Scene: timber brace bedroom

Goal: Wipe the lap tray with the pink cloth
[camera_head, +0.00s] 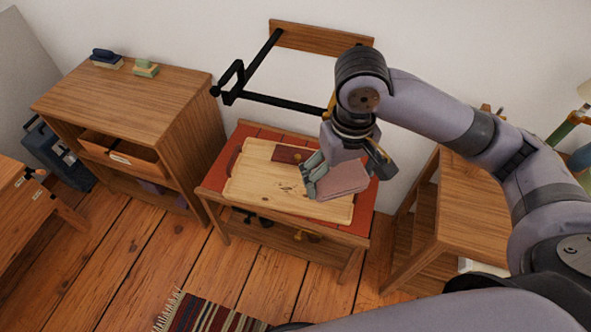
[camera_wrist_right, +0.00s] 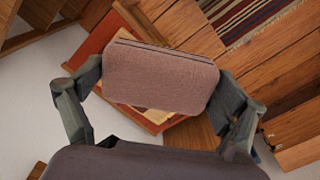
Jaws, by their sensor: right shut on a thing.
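The lap tray (camera_head: 258,178) is pale wood with a low rim and lies on a small table with a red top. Some small dark marks (camera_head: 287,187) show on its surface. My right gripper (camera_head: 335,178) is over the right part of the tray, shut on the folded pink cloth (camera_head: 343,181). In the right wrist view the cloth (camera_wrist_right: 160,77) is held between the two fingers and hides most of the tray. I cannot tell whether the cloth touches the tray. My left gripper is not in view.
A dark red flat item (camera_head: 288,154) lies at the tray's back edge. The red-topped table (camera_head: 362,212) stands between a wooden cabinet (camera_head: 150,105) with an open drawer and a wooden shelf unit (camera_head: 470,205). A black wall bracket (camera_head: 285,102) juts out behind. A striped rug (camera_head: 205,315) lies in front.

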